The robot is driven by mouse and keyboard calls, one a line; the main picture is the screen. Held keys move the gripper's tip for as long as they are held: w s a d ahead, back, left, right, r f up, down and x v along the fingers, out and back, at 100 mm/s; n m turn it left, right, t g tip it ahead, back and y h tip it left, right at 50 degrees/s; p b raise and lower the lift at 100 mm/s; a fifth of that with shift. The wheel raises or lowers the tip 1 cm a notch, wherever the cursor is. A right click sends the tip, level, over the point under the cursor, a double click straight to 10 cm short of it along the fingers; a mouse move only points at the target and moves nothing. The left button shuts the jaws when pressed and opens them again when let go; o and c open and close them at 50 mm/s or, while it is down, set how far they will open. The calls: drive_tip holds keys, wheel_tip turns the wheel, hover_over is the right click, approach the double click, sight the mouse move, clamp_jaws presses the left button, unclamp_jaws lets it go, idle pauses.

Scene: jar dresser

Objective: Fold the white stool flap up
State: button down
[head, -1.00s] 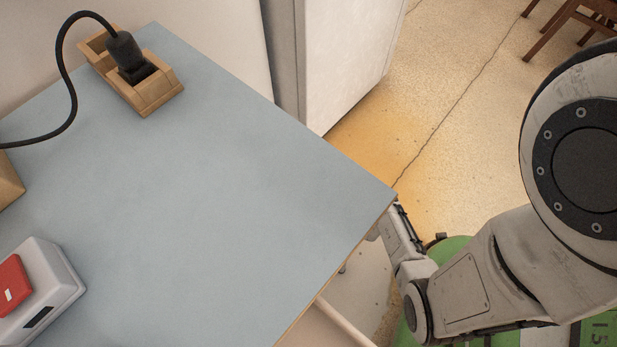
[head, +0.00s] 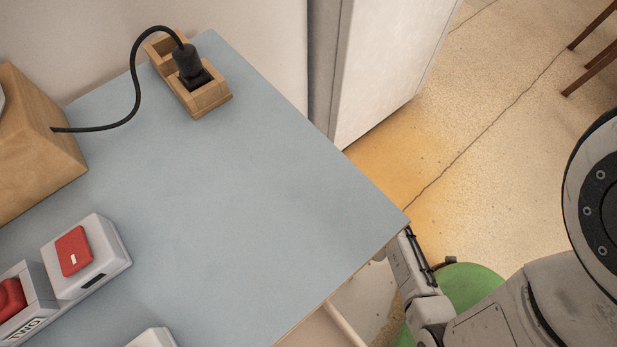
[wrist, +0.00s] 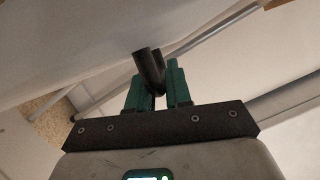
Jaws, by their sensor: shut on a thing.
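My gripper (wrist: 156,76) shows in the wrist view, with its green fingers shut on a dark tubular piece (wrist: 148,68). I cannot tell for sure which part of the stool this piece belongs to. A broad pale panel (wrist: 75,45) lies above and left of the fingers, perhaps the white stool flap. In the head view a pale surface (head: 362,300) shows below the front edge of the blue-grey top, beside my arm. My fingertips are hidden there under the top's corner.
The blue-grey top (head: 240,200) has a mostly clear middle. It carries a wooden socket holder (head: 205,100) with a black plug (head: 187,62), a wooden block (head: 40,150) and a red-button box (head: 90,262). A white cabinet (head: 390,70) stands behind. Floor (head: 480,160) is open at right.

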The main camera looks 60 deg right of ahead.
drive_tip(key=shift+a, duration=0.1)
drive_tip(key=c, duration=1.1)
unclamp_jaws()
